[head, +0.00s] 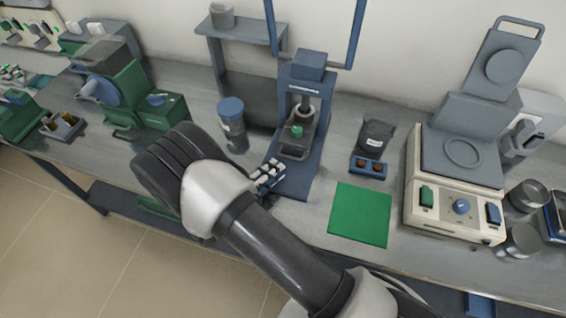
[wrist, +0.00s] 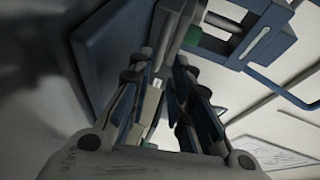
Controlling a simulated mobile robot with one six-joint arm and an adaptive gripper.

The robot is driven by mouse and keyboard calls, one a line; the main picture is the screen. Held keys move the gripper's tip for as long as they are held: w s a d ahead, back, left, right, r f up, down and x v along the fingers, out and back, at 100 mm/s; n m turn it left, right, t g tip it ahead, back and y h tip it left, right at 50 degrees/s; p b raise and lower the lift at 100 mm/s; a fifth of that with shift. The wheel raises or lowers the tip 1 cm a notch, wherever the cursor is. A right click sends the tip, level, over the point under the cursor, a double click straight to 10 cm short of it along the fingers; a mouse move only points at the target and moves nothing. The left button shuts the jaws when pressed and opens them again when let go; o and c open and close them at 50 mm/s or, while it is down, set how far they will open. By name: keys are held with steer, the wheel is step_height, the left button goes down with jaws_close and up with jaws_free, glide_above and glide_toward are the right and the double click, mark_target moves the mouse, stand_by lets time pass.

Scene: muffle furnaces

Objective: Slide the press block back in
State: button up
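The blue press (head: 312,105) stands upright at the back middle of the bench in the head view. A dark grey block with a green knob (head: 296,131) sits in its frame, under the ram. My gripper (head: 272,173) is in front and to the left of the press base, apart from the block. In the wrist view, the two fingers of my gripper (wrist: 163,68) stand apart with a gap between them and nothing clearly held. The press frame (wrist: 222,30) and the green knob (wrist: 193,36) show beyond the fingertips, to the upper right.
A blue-lidded jar (head: 232,124) stands left of the press. A hot-plate device (head: 455,195) is farther right. Green machines (head: 125,95) fill the left.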

steer(key=v, duration=0.5)
steer(key=shift+s+a+r, duration=0.15)
steer(key=shift+s+a, duration=0.05)
steer(key=shift+s, duration=0.05)
steer(key=s+d+r+m+g+y, duration=0.1)
steer(key=s+d+r+m+g, duration=0.2)
steer(key=d+r+m+g, duration=0.55)
steer(key=s+d+r+m+g+y, duration=0.1)
steer(key=s+d+r+m+g, duration=0.25)
steer(key=d+r+m, duration=0.95)
steer(key=s+a+r+m+t+y, duration=0.1)
steer(key=s+m, duration=0.5)
steer(key=m, duration=0.6)
steer(key=s+a+r+m+t+y, duration=0.1)
steer(key=s+r+m+t+y, duration=0.3)
steer(key=m+y, duration=0.4)
steer(key=shift+s+a+r+m, duration=0.55)
steer(key=shift+s+m, duration=0.8)
steer(key=shift+m, duration=1.1)
steer(key=shift+d+r, duration=0.1)
steer(key=shift+d, duration=0.05)
